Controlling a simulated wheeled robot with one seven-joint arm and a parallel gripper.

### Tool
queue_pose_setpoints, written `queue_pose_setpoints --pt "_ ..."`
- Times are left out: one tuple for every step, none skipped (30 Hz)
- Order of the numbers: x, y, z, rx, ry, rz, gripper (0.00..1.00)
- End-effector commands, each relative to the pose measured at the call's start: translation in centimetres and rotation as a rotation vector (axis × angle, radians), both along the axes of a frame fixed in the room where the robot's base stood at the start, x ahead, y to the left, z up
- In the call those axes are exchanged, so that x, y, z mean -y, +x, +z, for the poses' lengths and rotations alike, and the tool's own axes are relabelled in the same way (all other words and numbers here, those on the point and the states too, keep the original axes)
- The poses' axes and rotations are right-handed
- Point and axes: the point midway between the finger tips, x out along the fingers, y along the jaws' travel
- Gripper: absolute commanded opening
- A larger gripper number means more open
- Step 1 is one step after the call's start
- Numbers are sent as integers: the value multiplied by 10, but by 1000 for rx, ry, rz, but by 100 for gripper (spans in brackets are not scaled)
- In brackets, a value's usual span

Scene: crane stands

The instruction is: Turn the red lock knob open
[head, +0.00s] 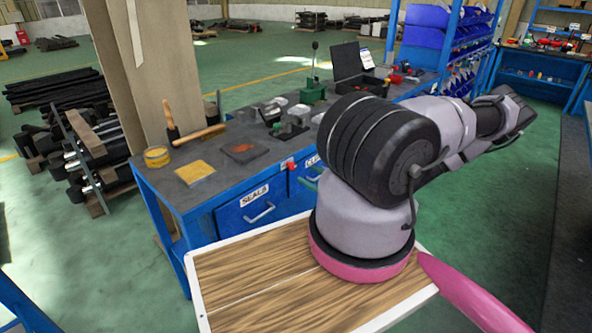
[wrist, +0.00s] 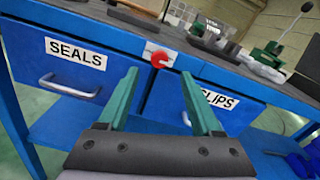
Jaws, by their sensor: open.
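The red lock knob (wrist: 160,60) sits on a pale plate at the top front edge of the blue workbench, between the drawers labelled SEALS and CLIPS. It also shows in the head view (head: 291,166), left of my arm. In the wrist view my gripper (wrist: 162,92) is open, with its two green fingers apart and nothing between them. The knob lies beyond the fingertips, near the middle of the gap, and looks untouched. In the head view my arm hides most of my gripper.
The SEALS drawer (wrist: 75,68) with its handle is left of the knob, and the CLIPS drawer (wrist: 215,105) is right. The bench top (head: 225,160) holds a hammer, a yellow tin, an open black case and several small parts. A wooden board (head: 250,285) lies in front.

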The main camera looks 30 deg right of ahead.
Motion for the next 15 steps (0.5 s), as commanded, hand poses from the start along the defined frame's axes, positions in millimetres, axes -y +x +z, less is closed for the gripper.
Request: queue_pose_setpoints --pt "-5 10 0 1 1 3 66" --pt "-7 16 0 2 2 4 66" --pt "-9 23 0 1 0 2 66" --pt "-11 28 0 2 1 1 66" --pt "-13 33 0 2 0 2 66" --pt "-15 38 0 0 0 3 66" --pt "-16 43 0 1 0 2 66" --pt "-18 46 0 1 0 2 66" --pt "-19 50 0 0 1 1 66" --pt "-20 53 0 0 0 2 66" --pt "-21 55 0 1 -1 2 66" --pt "-22 58 0 1 -1 2 66" --pt "-22 59 0 0 0 2 66" --pt "-22 61 0 -1 -1 2 66" --pt "-22 62 0 -1 0 1 66"
